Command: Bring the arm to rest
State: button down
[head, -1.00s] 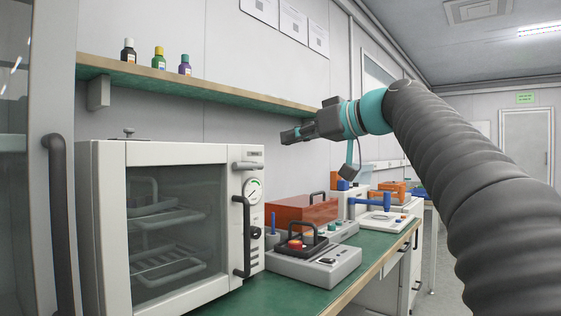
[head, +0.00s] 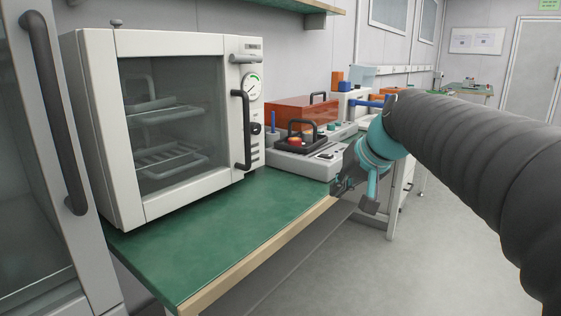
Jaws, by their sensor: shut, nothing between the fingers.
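My gripper (head: 338,188) hangs at the end of my arm, by the front edge of the green bench, to the right of the oven. It points down and to the left and is empty. Its fingers are small, dark and partly lost against the bench edge, and look shut. My arm reaches in from the right of the head view with a dark ribbed sleeve and a teal wrist. The gripper overlaps the edge of the grey device with the red button in the picture; I cannot tell how far apart they are.
A white oven (head: 165,120) with its door shut stands on the green bench (head: 215,225). Behind my wrist are a grey device (head: 310,160) and an orange-red box (head: 298,112). A glass cabinet (head: 40,150) is at the left. The floor at the right is clear.

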jog(key=s+d+f+h, duration=0.1)
jog(key=s+d+f, duration=0.1)
jog(key=s+f, duration=0.6)
jog(key=s+d+f+g+h, duration=0.1)
jog(key=s+f+h, duration=0.1)
jog(key=s+f, duration=0.7)
jog(key=s, duration=0.7)
jog(key=shift+s+d+f+n+h, duration=0.2)
jog(key=shift+d+n+h, duration=0.1)
jog(key=shift+d, duration=0.05)
